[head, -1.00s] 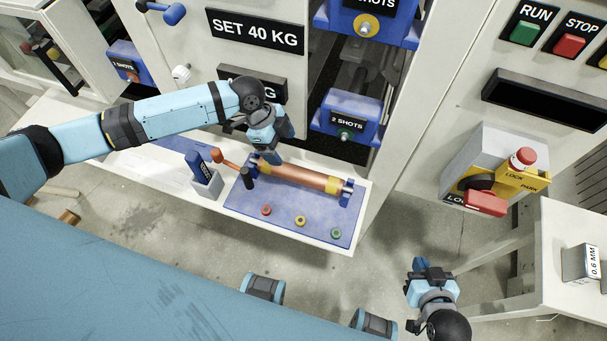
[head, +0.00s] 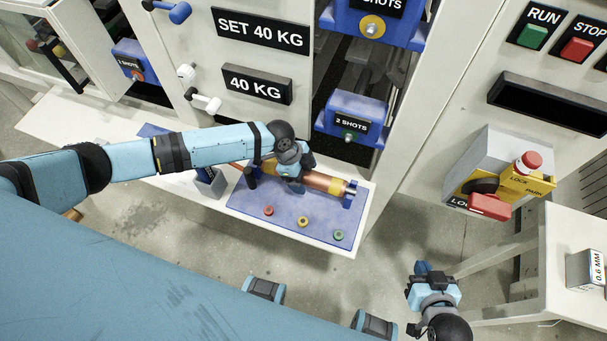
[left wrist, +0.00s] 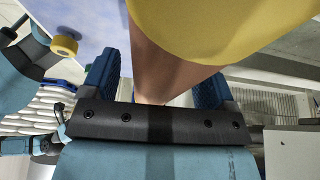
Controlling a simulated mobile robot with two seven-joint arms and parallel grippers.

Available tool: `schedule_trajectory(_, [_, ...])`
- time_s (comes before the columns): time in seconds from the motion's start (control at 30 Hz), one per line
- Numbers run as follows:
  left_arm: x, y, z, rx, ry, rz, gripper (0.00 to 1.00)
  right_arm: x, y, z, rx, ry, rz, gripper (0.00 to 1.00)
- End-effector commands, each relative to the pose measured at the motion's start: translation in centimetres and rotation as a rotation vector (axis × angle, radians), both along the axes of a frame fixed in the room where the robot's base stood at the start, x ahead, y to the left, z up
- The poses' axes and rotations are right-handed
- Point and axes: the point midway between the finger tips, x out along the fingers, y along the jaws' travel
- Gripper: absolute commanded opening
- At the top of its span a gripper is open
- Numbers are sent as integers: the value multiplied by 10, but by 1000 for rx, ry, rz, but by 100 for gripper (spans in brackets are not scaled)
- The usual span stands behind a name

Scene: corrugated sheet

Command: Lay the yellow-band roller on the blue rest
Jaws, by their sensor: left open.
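The copper roller with yellow bands (head: 319,181) lies along the blue board, its right end at a blue rest (head: 350,196). My left gripper (head: 295,183) is over the roller's middle, covering part of it. In the left wrist view the gripper (left wrist: 158,88) is open, with its blue fingers on either side of the copper barrel (left wrist: 160,70). A wide yellow band (left wrist: 225,22) fills the top there. The roller's left support is mostly hidden by my arm. My right gripper (head: 424,272) is away at lower right, apart from everything; its jaw gap is unclear.
A grey holder (head: 211,184) and a dark upright handle (head: 250,177) stand to the left. The machine front rises behind.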

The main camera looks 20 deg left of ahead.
Motion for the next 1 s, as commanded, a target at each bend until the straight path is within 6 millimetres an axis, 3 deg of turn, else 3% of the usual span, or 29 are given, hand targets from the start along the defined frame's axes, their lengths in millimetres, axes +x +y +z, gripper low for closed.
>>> schedule_trajectory(0.2, [0, 0, -1, 0, 0, 0, 78, 0, 0, 0, 0, 0, 0, 0])
schedule_trajectory(0.53, [0, 0, 0, 0, 0, 0, 2, 0, 0, 0, -1, 0, 1, 0])
schedule_trajectory(1.0, [1, 0, 12, -2, -3, -1, 0, 0, 1, 1, 0, 0, 1, 0])
